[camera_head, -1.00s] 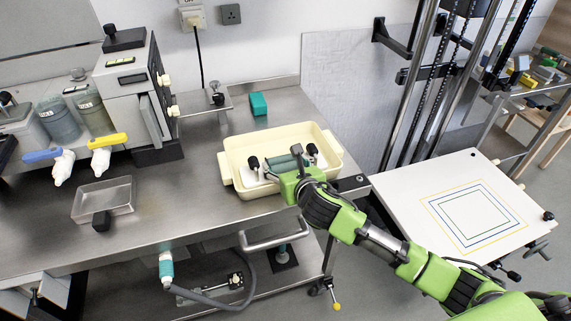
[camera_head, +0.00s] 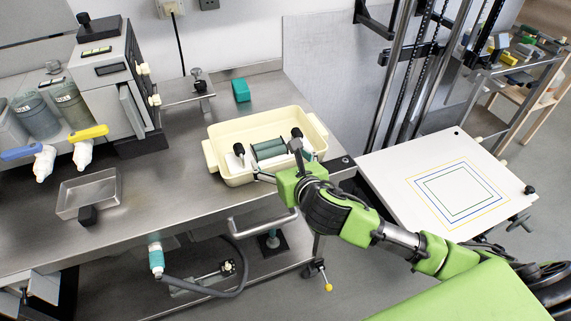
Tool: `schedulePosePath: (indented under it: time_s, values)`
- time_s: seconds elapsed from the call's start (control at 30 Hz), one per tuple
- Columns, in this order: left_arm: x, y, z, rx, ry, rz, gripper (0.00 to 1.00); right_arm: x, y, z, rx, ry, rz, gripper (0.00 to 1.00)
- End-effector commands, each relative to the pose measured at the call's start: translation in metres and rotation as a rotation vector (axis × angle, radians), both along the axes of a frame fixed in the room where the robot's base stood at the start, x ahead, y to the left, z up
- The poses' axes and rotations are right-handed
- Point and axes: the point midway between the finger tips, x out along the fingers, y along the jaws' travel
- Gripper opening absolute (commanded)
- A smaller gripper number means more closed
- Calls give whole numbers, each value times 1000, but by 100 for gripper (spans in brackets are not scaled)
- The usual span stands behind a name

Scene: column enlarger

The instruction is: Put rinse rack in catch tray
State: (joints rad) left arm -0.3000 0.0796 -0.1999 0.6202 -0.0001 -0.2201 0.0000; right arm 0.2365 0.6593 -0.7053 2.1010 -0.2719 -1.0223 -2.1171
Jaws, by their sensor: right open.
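A cream tray (camera_head: 221,133), which I take as the catch tray, sits at the right end of the steel bench. Inside it is a piece with dark green cylinders (camera_head: 269,149), white ends and black knobs, which I take as the rinse rack. My right gripper (camera_head: 277,163) is over the tray's front right edge. Its fingers are spread on the near side of the rack, and nothing shows held between them. Whether a fingertip touches the rack is unclear. The gripper hides part of the tray's near wall. My left gripper is not in view.
A small metal tray with a black grip (camera_head: 89,192) lies on the left of the bench. A teal block (camera_head: 241,90) is behind the cream tray. A machine with bottles (camera_head: 108,85) stands at the back left. A white baseboard (camera_head: 394,171) is at right. The bench centre is clear.

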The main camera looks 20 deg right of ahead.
Motion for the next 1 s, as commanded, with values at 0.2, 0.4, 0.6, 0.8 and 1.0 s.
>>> schedulePosePath:
  time_s: [0.2, 0.4, 0.6, 0.8, 1.0]
  values:
    - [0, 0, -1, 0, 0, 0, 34, -29, -1, 12, 0, 0, 1, 83]
    - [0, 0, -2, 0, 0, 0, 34, -37, -1, 15, 0, 1, 0, 83]
    - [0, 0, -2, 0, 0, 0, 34, -37, -1, 15, 0, 0, 0, 83]
    - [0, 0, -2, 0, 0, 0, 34, -37, -1, 15, 0, 0, 0, 83]
    - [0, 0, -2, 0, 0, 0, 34, -37, -1, 15, 0, 0, 0, 83]
